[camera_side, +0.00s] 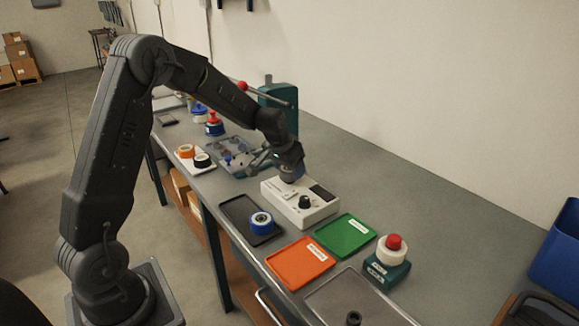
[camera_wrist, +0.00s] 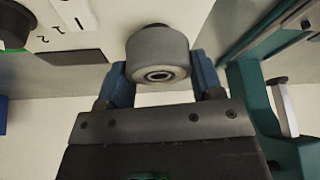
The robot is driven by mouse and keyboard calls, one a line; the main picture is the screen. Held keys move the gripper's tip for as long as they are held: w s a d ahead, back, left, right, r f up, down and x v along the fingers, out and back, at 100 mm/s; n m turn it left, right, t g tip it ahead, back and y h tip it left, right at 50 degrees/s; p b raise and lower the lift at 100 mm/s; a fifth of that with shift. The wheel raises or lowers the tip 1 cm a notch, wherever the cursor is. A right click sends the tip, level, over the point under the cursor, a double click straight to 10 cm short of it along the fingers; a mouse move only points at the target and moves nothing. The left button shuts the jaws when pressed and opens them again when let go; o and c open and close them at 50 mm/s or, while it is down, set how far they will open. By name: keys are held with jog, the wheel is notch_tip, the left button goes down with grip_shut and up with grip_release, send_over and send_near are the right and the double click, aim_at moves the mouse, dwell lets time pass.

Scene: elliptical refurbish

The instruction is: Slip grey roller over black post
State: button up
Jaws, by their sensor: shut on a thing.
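My gripper (camera_wrist: 157,78) has blue fingers on both sides of a grey roller (camera_wrist: 158,57), shut on it. The roller's end face with its centre bore faces the wrist camera. In the side view my gripper is between the white box and the teal press, and I cannot make out the roller there. A short black post-like piece (camera_side: 353,318) stands on the grey tray (camera_side: 375,300) at the bottom edge, well apart from my gripper. I cannot tell for certain that it is the black post.
A white box (camera_side: 322,212) with a black knob (camera_side: 304,202) is near my gripper. The teal press (camera_side: 279,100) stands behind. Orange (camera_side: 300,270) and green (camera_side: 345,238) trays, a dark tray with a blue roller (camera_side: 261,222), and a red-topped teal unit (camera_side: 388,270) lie towards the front.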

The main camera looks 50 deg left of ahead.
jog(key=shift+f, duration=0.5)
jog(key=o, duration=0.7)
jog(key=a+v, duration=0.1)
jog(key=v, duration=1)
jog(key=shift+d, duration=0.5)
jog(key=s+d+r+m, duration=0.1)
jog(key=s+d+r, duration=0.2)
jog(key=s+d, duration=0.5)
jog(key=s+d+r+m+t+h, duration=0.1)
jog(key=s+d, duration=0.7)
jog(key=s, duration=0.8)
jog(key=shift+s+d+r+m, duration=0.25)
jog(key=shift+s+r+m, duration=0.1)
jog(key=shift+r, duration=0.5)
